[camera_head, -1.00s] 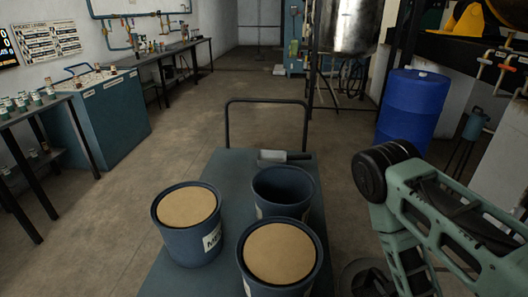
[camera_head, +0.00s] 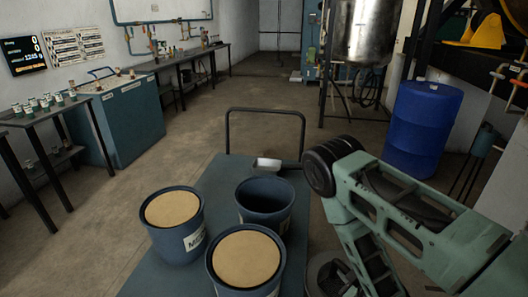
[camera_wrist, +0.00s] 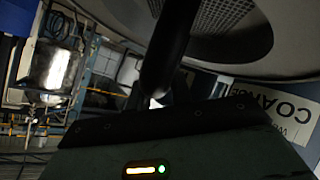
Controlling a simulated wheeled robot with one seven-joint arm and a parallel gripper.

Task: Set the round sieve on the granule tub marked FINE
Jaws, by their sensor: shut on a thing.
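My gripper (camera_wrist: 165,95) is shut on a dark bar that looks like the handle of the round sieve. The sieve (camera_wrist: 240,45) fills the top of the wrist view as a grey rim around a perforated mesh. Three blue-grey tubs stand on a cart. The left tub (camera_head: 175,240) holds tan granules, and its label begins "ME". The front tub (camera_head: 213,268) also holds tan granules; its label is not readable. The back tub (camera_head: 265,219) looks dark inside. No FINE label is readable. An upside-down COARSE label (camera_wrist: 280,110) shows beside the sieve rim.
The cart (camera_head: 210,195) has a push rail (camera_head: 265,111) at its far end. A small pale object (camera_head: 268,163) with a dark handle lies behind the back tub. A blue barrel (camera_head: 422,128) stands right. Benches line the left wall. The floor left of the cart is clear.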

